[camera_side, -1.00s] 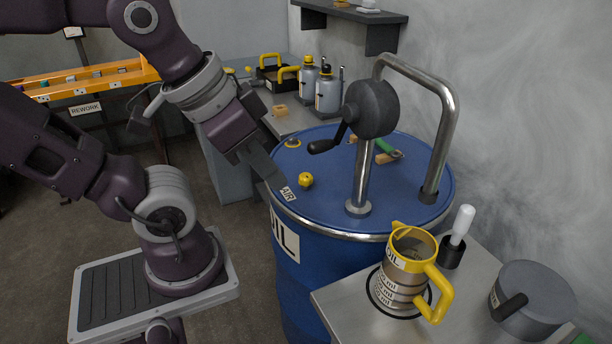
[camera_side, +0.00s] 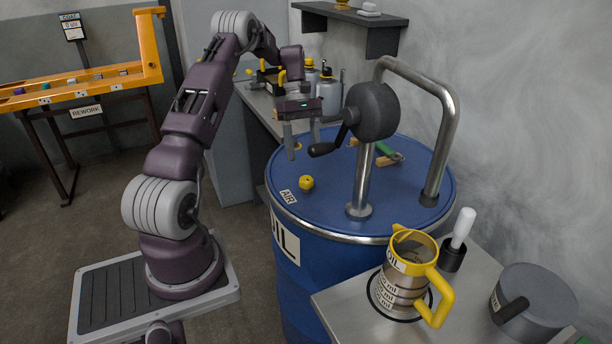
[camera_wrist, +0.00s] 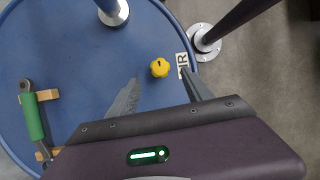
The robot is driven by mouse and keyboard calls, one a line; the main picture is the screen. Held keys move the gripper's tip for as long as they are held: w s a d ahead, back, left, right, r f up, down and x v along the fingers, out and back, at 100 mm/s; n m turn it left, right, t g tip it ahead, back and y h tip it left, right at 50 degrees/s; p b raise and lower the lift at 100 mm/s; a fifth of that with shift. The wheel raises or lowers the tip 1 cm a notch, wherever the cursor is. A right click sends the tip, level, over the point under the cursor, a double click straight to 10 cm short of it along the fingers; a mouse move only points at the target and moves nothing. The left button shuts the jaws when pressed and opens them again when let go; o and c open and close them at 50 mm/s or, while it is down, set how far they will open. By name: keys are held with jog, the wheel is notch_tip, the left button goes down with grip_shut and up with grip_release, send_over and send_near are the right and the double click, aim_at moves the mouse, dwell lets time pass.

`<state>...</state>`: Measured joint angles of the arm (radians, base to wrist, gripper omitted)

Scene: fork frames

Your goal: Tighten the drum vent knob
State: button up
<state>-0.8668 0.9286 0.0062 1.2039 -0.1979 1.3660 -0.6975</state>
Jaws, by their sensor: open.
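The yellow vent knob (camera_side: 306,183) sits on the blue drum lid (camera_side: 335,205) beside the white AIR label (camera_side: 288,197). In the wrist view the knob (camera_wrist: 160,68) has a dark mark on top, with the label (camera_wrist: 182,65) to its right. My gripper (camera_side: 304,150) is open and empty, pointing down above the lid and behind the knob in the side view. In the wrist view its fingers (camera_wrist: 158,77) are spread, and the knob appears between and just beyond the tips. The gripper is clear of the knob.
The hand pump (camera_side: 372,110) with its black crank stands close right of my gripper, its pipe arching over the lid. A green-handled tool (camera_side: 385,150) lies on the lid. A yellow measuring jug (camera_side: 408,270) stands on the front bench.

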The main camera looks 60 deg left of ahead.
aim_at(307, 178)
jog(key=x, duration=0.7)
jog(key=shift+f, duration=0.35)
grip_shut()
jog(key=m+g, duration=0.1)
jog(key=m, duration=0.1)
jog(key=m+g, duration=0.1)
jog(key=m, duration=0.1)
jog(key=shift+w+m+y, duration=0.15)
jog(key=shift+m+y, duration=0.25)
jog(key=m+g+y, duration=0.1)
jog(key=m, duration=0.3)
jog(key=shift+d+r+m, duration=0.1)
jog(key=shift+m, duration=0.2)
jog(key=m+y, duration=0.2)
jog(key=m, duration=0.2)
jog(key=shift+d+g, duration=0.1)
jog(key=shift+g, duration=0.3)
jog(key=shift+m+y, duration=1)
jog(key=shift+m, duration=1.4)
